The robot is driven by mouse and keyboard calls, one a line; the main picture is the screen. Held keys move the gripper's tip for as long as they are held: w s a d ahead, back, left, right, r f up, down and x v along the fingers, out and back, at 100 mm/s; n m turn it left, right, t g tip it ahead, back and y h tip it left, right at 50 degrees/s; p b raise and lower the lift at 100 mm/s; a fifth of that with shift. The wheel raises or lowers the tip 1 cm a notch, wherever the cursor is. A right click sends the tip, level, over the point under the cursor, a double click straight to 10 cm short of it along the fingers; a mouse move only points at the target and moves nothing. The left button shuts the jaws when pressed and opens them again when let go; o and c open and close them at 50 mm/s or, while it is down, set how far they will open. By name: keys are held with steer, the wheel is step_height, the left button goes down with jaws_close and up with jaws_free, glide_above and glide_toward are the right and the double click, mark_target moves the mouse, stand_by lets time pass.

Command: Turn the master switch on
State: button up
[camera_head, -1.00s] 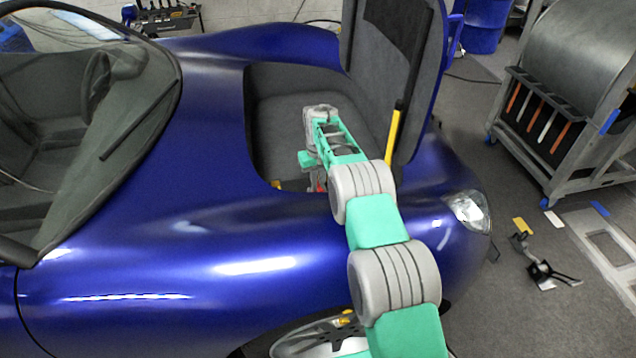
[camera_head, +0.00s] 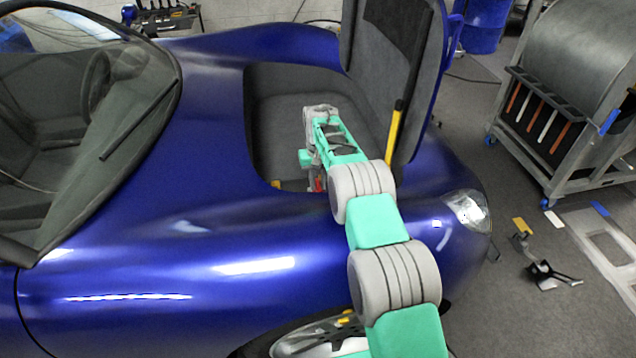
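My arm reaches over the side of a blue car into its open front compartment (camera_head: 282,100). Its end is down inside, near the side closest to me. My gripper's fingertips are hidden by the arm's last links and the compartment edge, so I cannot see whether they are open or shut. A small red part (camera_head: 319,184) shows just beside the arm's end at the compartment edge. It may be the master switch, but too little of it shows to tell its shape or position. A small yellow piece (camera_head: 276,184) lies at the edge to its left.
The raised lid (camera_head: 390,60), with a yellow strut (camera_head: 395,133), stands right of the arm. The windshield (camera_head: 90,110) is at left. A metal cart (camera_head: 570,110) with hanging tools stands at right. A black pedal-like part (camera_head: 545,275) lies on the floor.

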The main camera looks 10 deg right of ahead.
mark_target(318, 184)
steer(key=shift+o, duration=1.3)
step_height(318, 184, up, 8)
steer(key=shift+f+p, duration=0.1)
steer(key=shift+p, duration=0.5)
steer(key=s+r+t+p, duration=0.1)
steer(key=s+r+p, duration=0.45)
steer(key=r, duration=0.65)
steer(key=s+r+t+p, duration=0.1)
steer(key=s+r+p, duration=0.45)
steer(key=r, duration=0.75)
steer(key=s+r+p, duration=0.3)
steer(key=s, duration=1)
steer(key=s+r+t+p, duration=0.1)
steer(key=s+r+p, duration=0.2)
steer(key=s, duration=1)
steer(key=shift+s+p, duration=0.2)
steer(key=shift+p, duration=0.45)
